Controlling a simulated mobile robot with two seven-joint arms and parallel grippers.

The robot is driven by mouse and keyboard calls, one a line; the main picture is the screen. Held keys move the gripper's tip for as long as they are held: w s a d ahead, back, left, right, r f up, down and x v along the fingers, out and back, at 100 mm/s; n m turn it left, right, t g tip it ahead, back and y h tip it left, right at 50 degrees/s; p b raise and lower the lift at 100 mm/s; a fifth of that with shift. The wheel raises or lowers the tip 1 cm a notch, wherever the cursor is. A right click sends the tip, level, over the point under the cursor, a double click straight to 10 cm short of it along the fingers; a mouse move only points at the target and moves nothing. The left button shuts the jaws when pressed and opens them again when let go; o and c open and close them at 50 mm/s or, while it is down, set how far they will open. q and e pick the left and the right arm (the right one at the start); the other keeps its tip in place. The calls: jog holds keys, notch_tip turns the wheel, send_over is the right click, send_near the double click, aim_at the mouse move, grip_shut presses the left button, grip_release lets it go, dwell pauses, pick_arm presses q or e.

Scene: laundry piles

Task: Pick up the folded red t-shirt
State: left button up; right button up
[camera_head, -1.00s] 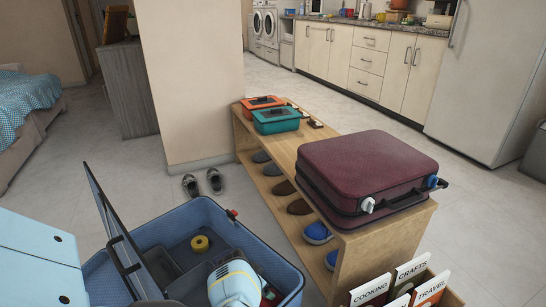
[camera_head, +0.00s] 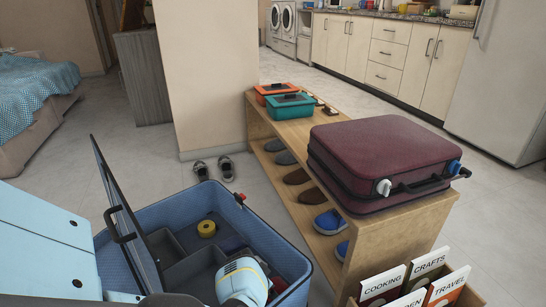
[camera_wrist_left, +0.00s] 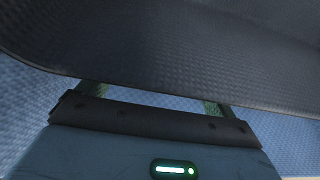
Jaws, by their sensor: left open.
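I see no folded red t-shirt that I can make out in either view. My left gripper (camera_wrist_left: 155,98) shows in the left wrist view with its two green-tinted fingers apart and nothing visible between them. The fingertips are hidden behind a dark textured panel (camera_wrist_left: 190,50) that crosses the top of that view. Blue textured surface lies around the gripper. In the head view I cannot make out the left gripper's fingers. My right gripper is in neither view.
An open blue case (camera_head: 155,213) holds a yellow roll (camera_head: 207,229) and small red items (camera_head: 278,284). A maroon suitcase (camera_head: 385,152) and orange (camera_head: 275,92) and teal (camera_head: 282,107) boxes sit on a wooden shoe bench (camera_head: 395,235). Open floor lies left.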

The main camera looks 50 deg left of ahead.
aim_at(280, 286)
pick_arm(q)
jog(key=shift+d+b+x, duration=0.15)
jog(key=shift+b+x, duration=0.9)
jog(key=shift+x, duration=0.05)
jog(key=shift+d+b+x, duration=0.1)
jog(key=shift+b+x, duration=0.95)
jog(key=shift+w+f+b, duration=0.3)
jog(key=shift+w+b, duration=0.05)
jog(key=shift+w, duration=0.05)
jog(key=c, duration=1.1)
jog(key=shift+c, duration=0.2)
jog(key=shift+r, duration=0.1)
